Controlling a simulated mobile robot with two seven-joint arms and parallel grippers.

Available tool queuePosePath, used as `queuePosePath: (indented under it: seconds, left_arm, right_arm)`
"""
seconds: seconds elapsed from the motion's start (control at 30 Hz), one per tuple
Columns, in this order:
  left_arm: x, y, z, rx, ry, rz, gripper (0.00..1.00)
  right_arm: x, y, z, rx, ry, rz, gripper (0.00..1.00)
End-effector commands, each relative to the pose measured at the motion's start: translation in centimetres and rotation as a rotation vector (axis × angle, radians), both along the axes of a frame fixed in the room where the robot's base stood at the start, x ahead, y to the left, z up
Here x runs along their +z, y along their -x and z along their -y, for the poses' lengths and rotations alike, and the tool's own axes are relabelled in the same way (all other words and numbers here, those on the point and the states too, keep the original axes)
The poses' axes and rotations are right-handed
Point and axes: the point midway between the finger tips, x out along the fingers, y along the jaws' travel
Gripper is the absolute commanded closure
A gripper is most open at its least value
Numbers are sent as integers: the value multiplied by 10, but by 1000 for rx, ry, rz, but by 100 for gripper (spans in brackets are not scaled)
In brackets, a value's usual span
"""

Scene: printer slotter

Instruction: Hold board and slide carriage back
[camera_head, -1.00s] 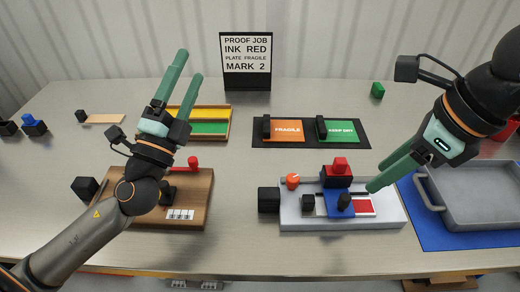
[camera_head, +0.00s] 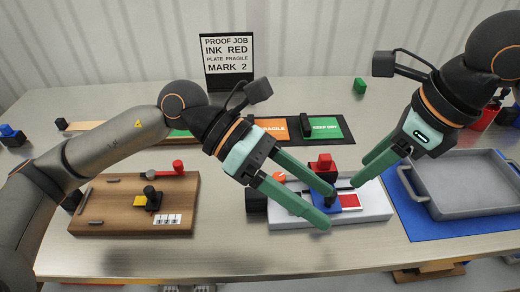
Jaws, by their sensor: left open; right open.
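The pale grey board (camera_head: 376,213) stands on the table right of centre, with a black block (camera_head: 256,201) at its left end. The blue carriage (camera_head: 323,201) is on it, partly hidden by my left gripper, as is its black knob. A red pad (camera_head: 350,200) shows right of the carriage, and a red block (camera_head: 321,162) stands behind it. My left gripper (camera_head: 327,209) is open, its fingers reaching over the board around the carriage area; contact cannot be told. My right gripper (camera_head: 361,172) is open, its fingertips near the board's back right.
A grey tray (camera_head: 428,201) on a blue mat lies right of the board. A wooden board (camera_head: 105,222) with a red-handled lever lies left. Orange and green plates (camera_head: 325,127) lie behind, near a sign (camera_head: 229,62). The table's front strip is clear.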

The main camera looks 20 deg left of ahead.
Motion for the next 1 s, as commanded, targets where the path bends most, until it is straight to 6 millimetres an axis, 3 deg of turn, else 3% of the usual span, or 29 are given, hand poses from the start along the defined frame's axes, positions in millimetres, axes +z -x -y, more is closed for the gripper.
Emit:
queuePosePath:
  seconds: [0.17,0.3,0.5,0.77,1.0]
  left_arm:
    - [-26,-17,-10,-47,-322,25,25]
    - [-39,-36,-31,-31,-599,49,25]
    - [-36,-65,-68,56,-937,84,25]
    - [-25,-81,-95,142,-1133,103,25]
    - [-51,-80,-97,144,-1146,100,25]
  right_arm:
    - [0,0,0,0,0,0,50]
    - [0,0,0,0,0,0,50]
    - [0,0,0,0,0,0,50]
    - [0,0,0,0,0,0,50]
    - [0,0,0,0,0,0,50]
